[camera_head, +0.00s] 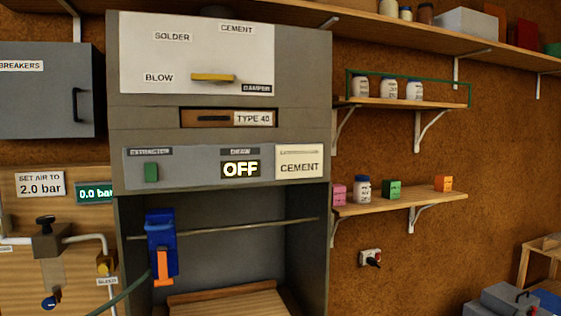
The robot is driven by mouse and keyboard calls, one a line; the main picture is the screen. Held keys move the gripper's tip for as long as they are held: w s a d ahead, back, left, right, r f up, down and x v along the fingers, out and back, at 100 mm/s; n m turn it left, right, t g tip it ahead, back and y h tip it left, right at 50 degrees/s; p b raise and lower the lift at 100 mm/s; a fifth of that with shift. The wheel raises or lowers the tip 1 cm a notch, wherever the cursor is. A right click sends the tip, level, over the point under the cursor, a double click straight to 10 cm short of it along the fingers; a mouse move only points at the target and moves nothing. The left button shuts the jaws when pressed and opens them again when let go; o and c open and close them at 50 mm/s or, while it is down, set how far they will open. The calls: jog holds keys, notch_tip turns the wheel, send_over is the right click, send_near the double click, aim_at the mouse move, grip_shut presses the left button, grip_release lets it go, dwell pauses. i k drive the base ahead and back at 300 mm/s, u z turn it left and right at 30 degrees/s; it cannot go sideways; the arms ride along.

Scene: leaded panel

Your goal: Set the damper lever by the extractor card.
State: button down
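The damper lever (213,77) is a yellow bar on a white plate (130,45) at the top of the grey hood. It lies nearly level, beside the word BLOW on its left. SOLDER is marked above to the left and CEMENT above to the right. A "DAMPER" label sits below right of the lever. The extractor card (299,162) reads CEMENT and is on the hood's lower panel, right of a DRAW display (240,169) reading OFF. A green switch (151,172) is under the EXTRACTOR label. My gripper is not in view.
A TYPE 40 slot (228,118) lies between plate and panel. A blue and orange tool (162,245) hangs at the rail (250,225) below. Shelves (400,103) with jars stand right; a grey breaker box (45,95) is left. An air gauge (95,194) reads 0.0 bar.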

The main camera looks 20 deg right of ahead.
aim_at(231, 78)
jog(key=u, duration=0.8)
jog(key=i, duration=0.55)
jog(key=z, duration=1.4)
